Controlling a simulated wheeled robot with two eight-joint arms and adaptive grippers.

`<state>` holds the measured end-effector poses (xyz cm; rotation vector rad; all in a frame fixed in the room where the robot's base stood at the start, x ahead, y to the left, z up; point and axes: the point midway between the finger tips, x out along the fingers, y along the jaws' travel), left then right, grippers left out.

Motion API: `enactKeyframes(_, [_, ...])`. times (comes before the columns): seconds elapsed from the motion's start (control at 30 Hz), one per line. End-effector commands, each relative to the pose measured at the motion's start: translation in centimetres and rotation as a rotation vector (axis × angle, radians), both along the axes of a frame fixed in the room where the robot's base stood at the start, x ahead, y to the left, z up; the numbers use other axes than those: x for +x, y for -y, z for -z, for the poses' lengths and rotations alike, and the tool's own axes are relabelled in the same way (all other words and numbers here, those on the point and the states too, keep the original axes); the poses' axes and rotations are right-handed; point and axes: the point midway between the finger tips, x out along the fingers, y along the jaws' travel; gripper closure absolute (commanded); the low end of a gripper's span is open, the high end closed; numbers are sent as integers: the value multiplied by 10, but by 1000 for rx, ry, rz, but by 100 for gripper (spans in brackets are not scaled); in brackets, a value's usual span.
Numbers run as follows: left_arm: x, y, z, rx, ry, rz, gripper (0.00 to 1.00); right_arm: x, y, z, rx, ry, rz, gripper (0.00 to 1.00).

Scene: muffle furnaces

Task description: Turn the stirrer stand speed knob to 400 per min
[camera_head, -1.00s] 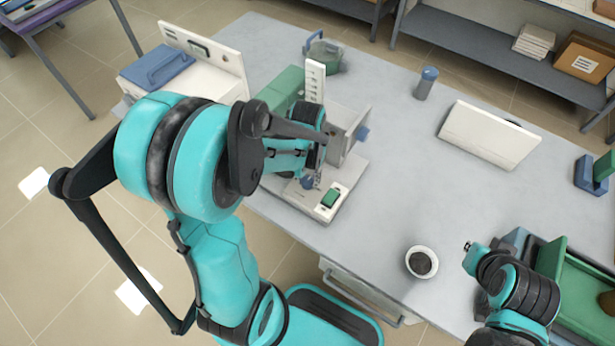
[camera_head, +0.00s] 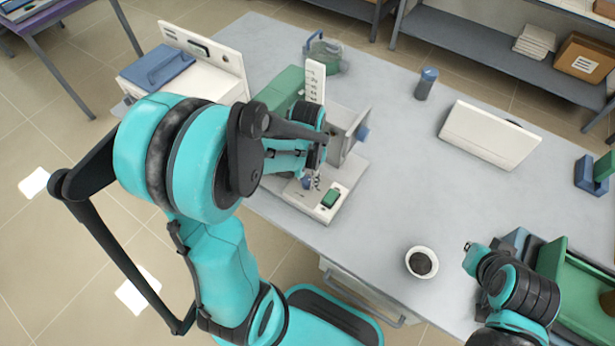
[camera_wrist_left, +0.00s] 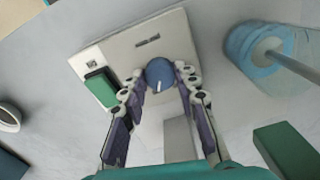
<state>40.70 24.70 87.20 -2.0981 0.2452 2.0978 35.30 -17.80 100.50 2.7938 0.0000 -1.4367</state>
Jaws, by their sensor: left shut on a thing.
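The stirrer stand has a pale base (camera_head: 325,208) with a green rocker switch (camera_head: 330,198) and a blue speed knob (camera_head: 307,183). In the left wrist view the round knob (camera_wrist_left: 160,72) shows a white pointer mark towards the picture's lower edge. My left gripper (camera_wrist_left: 161,82) is shut on the knob, one finger on each side. In the head view this gripper (camera_head: 311,181) reaches down over the base and partly hides the knob. Speed figures around the knob are not readable. My right gripper (camera_head: 469,247) is at the lower right, its fingers too small to judge.
A blue-rimmed glass vessel (camera_wrist_left: 262,50) stands beside the base in the wrist view. A white bowl (camera_head: 422,262), a grey-blue bottle (camera_head: 426,83) and a white panel (camera_head: 490,134) are on the table. The table's middle (camera_head: 400,185) is clear.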

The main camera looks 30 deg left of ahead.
Motion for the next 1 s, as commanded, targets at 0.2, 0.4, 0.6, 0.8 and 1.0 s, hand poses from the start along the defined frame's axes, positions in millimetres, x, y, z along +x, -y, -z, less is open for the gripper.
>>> enactKeyframes(0.2, [0,0,0,-1,-1,-1,65,0,0,0,0,0,0,100])
enactKeyframes(0.4, [0,0,0,0,0,-1,49,0,0,0,0,0,0,100])
enactKeyframes(0.6, [0,0,-1,0,0,-2,49,0,0,0,0,0,0,100])
enactKeyframes(0.8, [0,0,-24,0,0,-2,49,0,0,0,0,0,0,100])
enactKeyframes(1.0, [-1,0,-65,0,0,-2,49,0,0,0,0,0,0,100])
